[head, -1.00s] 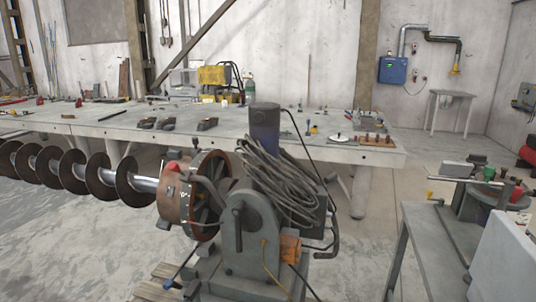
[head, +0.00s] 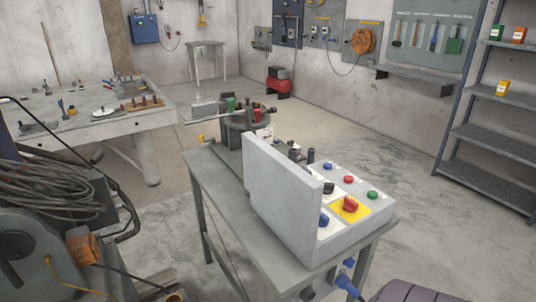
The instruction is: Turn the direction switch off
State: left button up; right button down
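A grey control box (head: 345,232) stands on a grey metal table. Its sloped top carries a red knob on a yellow plate (head: 350,205), a dark switch on a white plate (head: 328,188), and a blue switch on a white plate (head: 323,221). Small blue, red and green buttons (head: 373,195) sit along its far right side. I cannot read which one is the direction switch or its position. The upright left panel (head: 283,185) partly hides the controls. Neither of my grippers is in view.
The metal table (head: 215,185) also holds a round machine part with handles (head: 240,122). The auger positioner with coiled cable (head: 40,195) stands at the left. A workbench (head: 110,128) is behind it, and shelves (head: 490,135) stand at the right.

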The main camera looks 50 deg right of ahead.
aim_at(329, 186)
jog(key=k+l+u, duration=0.1)
jog(key=l, duration=0.5)
jog(key=k+l+u, duration=0.15)
jog(key=l, duration=0.45)
jog(key=l+u, duration=0.1)
jog(key=l, duration=0.45)
jog(key=k+l+u, duration=0.1)
jog(key=k+l, duration=0.15)
jog(key=l, duration=0.3)
jog(key=k+l+u, duration=0.15)
jog(key=l, duration=0.4)
jog(key=k+l+u, duration=0.1)
jog(key=l, duration=0.45)
jog(key=k+l+u, duration=0.1)
jog(key=k+l, duration=0.2)
jog(key=l, duration=0.2)
jog(key=k+l+u, duration=0.15)
jog(key=l, duration=0.3)
jog(key=k+l, duration=0.05)
jog(key=k, duration=0.05)
